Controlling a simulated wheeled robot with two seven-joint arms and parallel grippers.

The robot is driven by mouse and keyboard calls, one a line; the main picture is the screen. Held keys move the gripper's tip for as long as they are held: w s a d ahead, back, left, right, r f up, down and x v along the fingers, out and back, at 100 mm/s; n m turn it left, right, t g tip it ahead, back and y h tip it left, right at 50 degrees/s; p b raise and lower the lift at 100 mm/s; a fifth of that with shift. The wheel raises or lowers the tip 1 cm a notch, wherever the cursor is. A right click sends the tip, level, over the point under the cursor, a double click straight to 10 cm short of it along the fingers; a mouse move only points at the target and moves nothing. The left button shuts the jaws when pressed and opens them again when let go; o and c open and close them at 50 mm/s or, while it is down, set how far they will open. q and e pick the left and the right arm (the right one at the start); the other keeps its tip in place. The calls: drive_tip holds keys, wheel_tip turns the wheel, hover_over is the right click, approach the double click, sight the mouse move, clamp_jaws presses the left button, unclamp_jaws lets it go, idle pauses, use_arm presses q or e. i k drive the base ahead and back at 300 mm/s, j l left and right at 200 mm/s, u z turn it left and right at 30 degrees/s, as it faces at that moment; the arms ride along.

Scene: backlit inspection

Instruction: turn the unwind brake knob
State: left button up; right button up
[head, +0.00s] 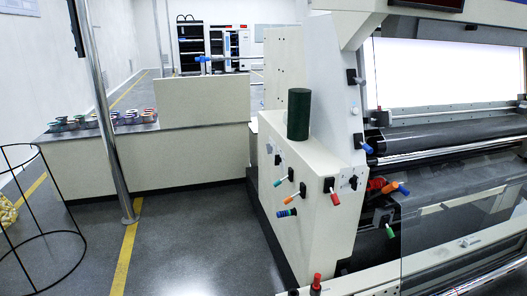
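A pale machine cabinet (325,215) stands right of the middle and carries several small coloured handles and knobs. On its left face are a teal one (280,182), an orange one (292,199) and a blue one (287,213). On its right face is a red handle (334,197) beside a black knob (353,182). A blue handle (367,148) sits higher, by the rollers. I cannot tell from labels which is the unwind brake knob. Neither of my grippers is in view.
A dark green cylinder (298,114) stands on the cabinet. A backlit panel (448,72) and rollers (450,133) fill the right. A metal pole (108,125), a black wire frame (40,215) and a counter (160,163) stand left. Grey floor before the cabinet is clear.

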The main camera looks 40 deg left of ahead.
sight(278, 160)
drive_tip(key=i+j, duration=0.1)
drive_tip(key=j, duration=0.3)
drive_tip(key=i+j, duration=0.15)
drive_tip(key=j, duration=0.2)
drive_tip(key=i+j, duration=0.1)
drive_tip(key=j, duration=0.3)
drive_tip(key=i+j, duration=0.15)
drive_tip(key=j, duration=0.25)
drive_tip(key=i+j, duration=0.1)
drive_tip(key=j, duration=0.25)
drive_tip(key=i+j, duration=0.15)
drive_tip(key=j, duration=0.25)
